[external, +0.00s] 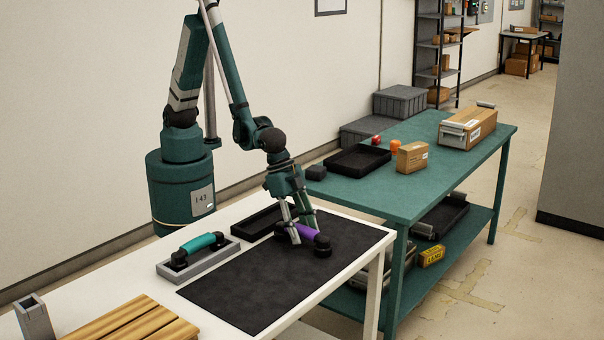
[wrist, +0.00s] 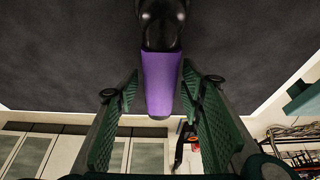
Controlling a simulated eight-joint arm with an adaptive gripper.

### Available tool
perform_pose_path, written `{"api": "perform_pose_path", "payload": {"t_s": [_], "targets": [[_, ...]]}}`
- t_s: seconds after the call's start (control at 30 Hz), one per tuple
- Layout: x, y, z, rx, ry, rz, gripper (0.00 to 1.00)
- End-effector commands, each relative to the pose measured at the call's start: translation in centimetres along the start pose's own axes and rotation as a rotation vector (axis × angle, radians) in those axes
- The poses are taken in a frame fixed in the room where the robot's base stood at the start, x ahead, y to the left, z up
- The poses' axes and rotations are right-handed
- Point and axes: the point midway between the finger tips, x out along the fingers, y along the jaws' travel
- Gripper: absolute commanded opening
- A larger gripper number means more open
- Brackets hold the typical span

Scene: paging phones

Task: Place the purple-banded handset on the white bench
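The purple-banded handset (external: 309,230) is over the black mat on the white bench (external: 378,241). One black end shows at its right, on or just above the mat; I cannot tell if it touches. My gripper (external: 303,233) points down around the purple band. In the wrist view my gripper (wrist: 160,72) has one finger on each side of the purple band (wrist: 160,82), with tips very close to it. Any contact is unclear. The handset's large black end (wrist: 162,22) is at the top there; its far end is mostly hidden.
A teal-banded handset (external: 201,242) rests on a grey cradle (external: 208,263) left of the mat (external: 250,285). A black tray (external: 250,226) lies behind. Wooden slats (external: 132,322) and a grey holder (external: 33,318) stand front left. A green table (external: 350,195) with boxes adjoins at right.

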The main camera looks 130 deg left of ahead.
Motion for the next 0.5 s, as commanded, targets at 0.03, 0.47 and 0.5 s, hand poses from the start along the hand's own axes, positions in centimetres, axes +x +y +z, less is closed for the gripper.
{"api": "perform_pose_path", "payload": {"t_s": [0.03,0.47,0.5], "targets": [[0.0,0.0,0.0,0.0,0.0,0.0,0.39],[-0.01,0.0,0.0,0.0,0.0,0.0,0.06],[-0.01,0.0,0.0,0.0,0.0,0.0,0.05]]}}
